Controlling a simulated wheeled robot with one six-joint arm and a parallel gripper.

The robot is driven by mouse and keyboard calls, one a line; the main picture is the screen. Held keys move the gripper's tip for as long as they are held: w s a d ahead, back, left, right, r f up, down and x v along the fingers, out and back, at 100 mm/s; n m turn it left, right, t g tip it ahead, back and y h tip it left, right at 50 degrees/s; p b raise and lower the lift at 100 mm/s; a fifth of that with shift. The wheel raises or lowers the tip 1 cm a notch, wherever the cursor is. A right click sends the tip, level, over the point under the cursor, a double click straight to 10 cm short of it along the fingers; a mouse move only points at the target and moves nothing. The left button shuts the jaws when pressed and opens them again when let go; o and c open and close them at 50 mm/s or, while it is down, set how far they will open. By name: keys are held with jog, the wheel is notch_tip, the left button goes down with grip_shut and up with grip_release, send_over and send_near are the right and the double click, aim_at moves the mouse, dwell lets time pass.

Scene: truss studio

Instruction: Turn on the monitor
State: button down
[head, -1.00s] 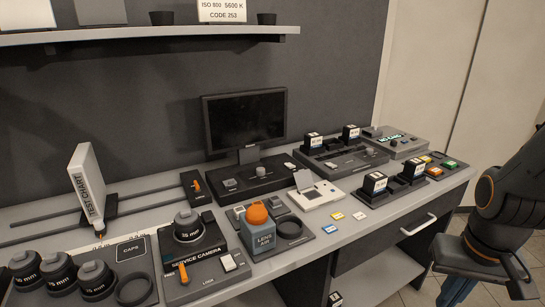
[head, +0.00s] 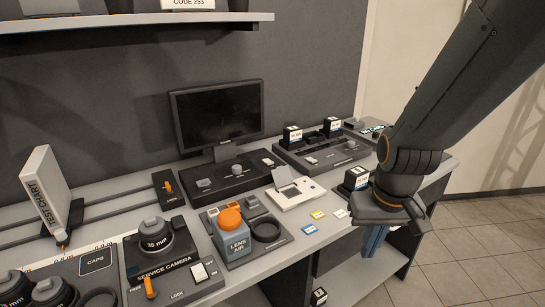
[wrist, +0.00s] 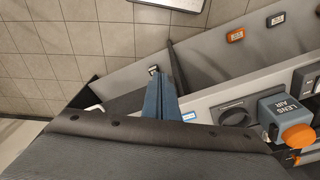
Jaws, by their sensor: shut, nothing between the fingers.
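The monitor (head: 215,115) stands at the back of the desk in the head view, and its screen is dark. A dark control base (head: 225,186) with a round knob (head: 237,169) and several buttons sits in front of its stand. My gripper (head: 371,250) points down at the desk's front right, its blue fingers together and empty. It is well to the right of the monitor and nearer to me. The fingers also show in the wrist view (wrist: 168,90), where the monitor is not seen.
The lens air bottle (head: 232,235), service camera (head: 155,245) and small white device (head: 295,190) stand in front of the monitor. Battery docks (head: 320,152) are to its right. A test chart (head: 45,190) stands at left. A shelf (head: 130,22) hangs above.

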jog(key=w+a+r+n+t+y+b, duration=0.1)
jog(key=w+a, duration=0.5)
jog(key=w, duration=0.6)
jog(key=w+a+r+n+t+y+b, duration=0.1)
jog(key=w+a+r, duration=0.5)
jog(key=w, duration=0.7)
jog(key=w+a+r+n+t+y, duration=0.2)
jog(key=w+a, duration=0.5)
jog(key=w, duration=0.5)
jog(key=r+n+t, duration=0.1)
jog(key=n, duration=0.1)
jog(key=shift+w+a+r+n+b, duration=0.25)
jog(key=shift+w+r+n+b, duration=0.05)
jog(key=shift+w+b, duration=0.1)
jog(key=shift+f, duration=0.1)
jog(key=p, duration=0.3)
send_over(270, 161)
jog(key=s+d, duration=0.1)
jog(key=s, duration=0.1)
notch_tip(270, 161, down, 8)
jog(key=shift+d+r, duration=0.1)
jog(key=shift+r, duration=0.15)
notch_tip(270, 161, down, 4)
jog(key=shift+s+r+p, duration=0.1)
jog(key=shift+p, duration=0.45)
jog(key=shift+f, duration=0.25)
jog(key=shift+d+f+b, duration=0.1)
jog(key=shift+f+b, duration=0.05)
jog(key=shift+b, duration=0.25)
